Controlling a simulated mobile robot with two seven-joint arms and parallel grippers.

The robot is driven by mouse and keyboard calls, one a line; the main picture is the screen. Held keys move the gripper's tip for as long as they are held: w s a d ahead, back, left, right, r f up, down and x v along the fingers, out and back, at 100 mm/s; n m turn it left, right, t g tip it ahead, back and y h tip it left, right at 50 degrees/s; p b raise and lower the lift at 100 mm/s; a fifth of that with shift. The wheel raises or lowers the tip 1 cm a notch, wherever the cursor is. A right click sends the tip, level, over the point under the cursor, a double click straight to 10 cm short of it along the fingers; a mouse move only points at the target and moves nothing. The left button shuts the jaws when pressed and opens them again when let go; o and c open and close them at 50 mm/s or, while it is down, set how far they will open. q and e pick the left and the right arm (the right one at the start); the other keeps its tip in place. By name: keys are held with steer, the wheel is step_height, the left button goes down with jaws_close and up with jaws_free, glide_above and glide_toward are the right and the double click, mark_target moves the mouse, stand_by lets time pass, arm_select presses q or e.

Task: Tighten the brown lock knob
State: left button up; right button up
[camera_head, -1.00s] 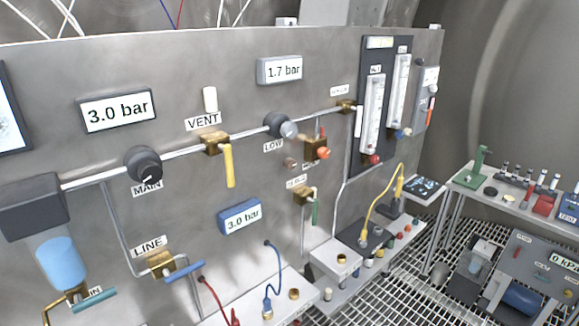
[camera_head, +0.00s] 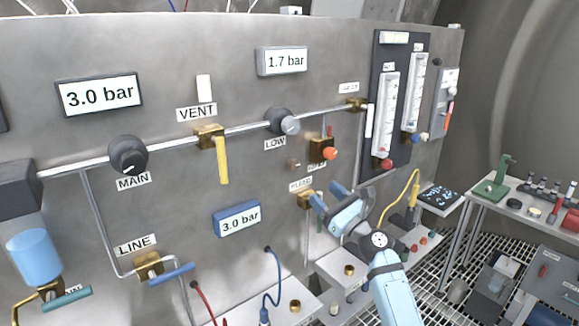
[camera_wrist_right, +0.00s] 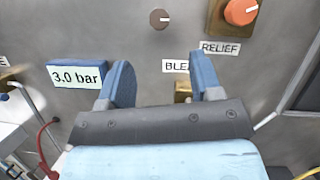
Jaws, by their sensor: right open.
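The brown lock knob (camera_head: 294,164) is a small round knob on the steel panel, left of the orange relief knob (camera_head: 330,153) and below the LOW regulator (camera_head: 283,120). In the right wrist view the brown knob (camera_wrist_right: 160,19) shows a pale line on its face, near the top of the picture. My right gripper (camera_head: 326,194) is in front of the panel, below and to the right of the brown knob. Its two blue fingers (camera_wrist_right: 162,70) are apart with nothing gripped between them, with the brown knob beyond their tips. My left gripper is not in view.
The brass bleed valve (camera_head: 305,200) is right by my right gripper and partly hidden by it. A blue-framed 3.0 bar display (camera_head: 237,218) is to the left. The yellow VENT lever (camera_head: 222,160) hangs farther left. Flow tubes (camera_head: 389,105) stand at the right.

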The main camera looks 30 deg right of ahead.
mark_target(295, 166)
steer(key=p+x, duration=0.2)
steer(key=x, duration=0.9)
steer(key=shift+w+a, duration=0.1)
steer(key=shift+w+r, duration=0.1)
steer(key=shift+w, duration=0.35)
steer(key=c, duration=0.9)
